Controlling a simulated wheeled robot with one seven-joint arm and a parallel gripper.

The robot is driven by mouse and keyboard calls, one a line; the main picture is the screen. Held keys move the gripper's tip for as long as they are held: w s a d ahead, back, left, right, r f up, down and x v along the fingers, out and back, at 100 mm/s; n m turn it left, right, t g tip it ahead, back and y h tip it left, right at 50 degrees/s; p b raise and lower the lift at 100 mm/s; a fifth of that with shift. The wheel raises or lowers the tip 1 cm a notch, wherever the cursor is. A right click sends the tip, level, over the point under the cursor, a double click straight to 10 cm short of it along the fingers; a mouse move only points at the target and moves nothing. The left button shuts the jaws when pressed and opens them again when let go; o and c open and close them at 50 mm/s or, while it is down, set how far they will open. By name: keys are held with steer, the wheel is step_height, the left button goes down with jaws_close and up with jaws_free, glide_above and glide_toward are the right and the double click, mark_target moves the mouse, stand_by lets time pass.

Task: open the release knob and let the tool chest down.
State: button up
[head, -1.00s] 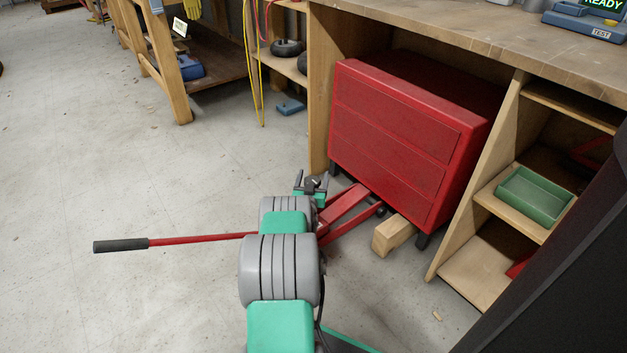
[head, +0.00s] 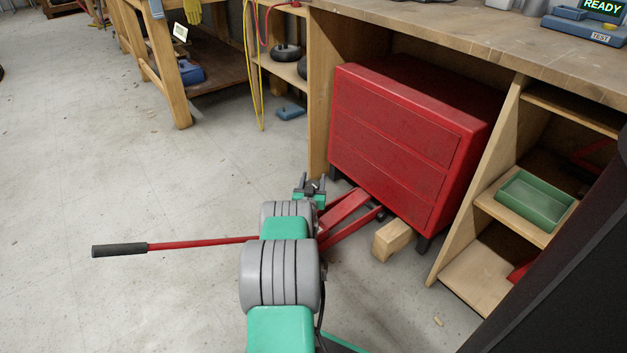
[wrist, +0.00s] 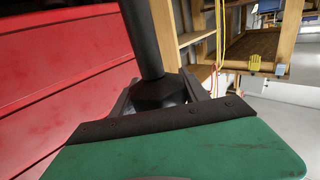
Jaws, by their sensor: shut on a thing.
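The red tool chest (head: 395,145) stands under the workbench on dark feet, tilted in the picture. A red floor jack (head: 345,212) reaches in under its front. The jack's red handle (head: 200,243) with a dark grip runs out to the left. My gripper (head: 313,188) is low, beside the jack in front of the chest. In the wrist view its jaws are shut on a dark knob (wrist: 158,93), with a black rod rising above it. The chest's red front (wrist: 60,75) fills the left there. Whether the chest's feet touch the floor is not clear.
A wooden block (head: 392,240) lies at the chest's lower front edge, near its right foot. The bench's side panel (head: 318,110) and the shelf unit with a green tray (head: 535,197) flank the chest. Open floor (head: 110,170) lies to the left.

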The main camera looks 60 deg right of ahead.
steer(key=shift+c, duration=0.8)
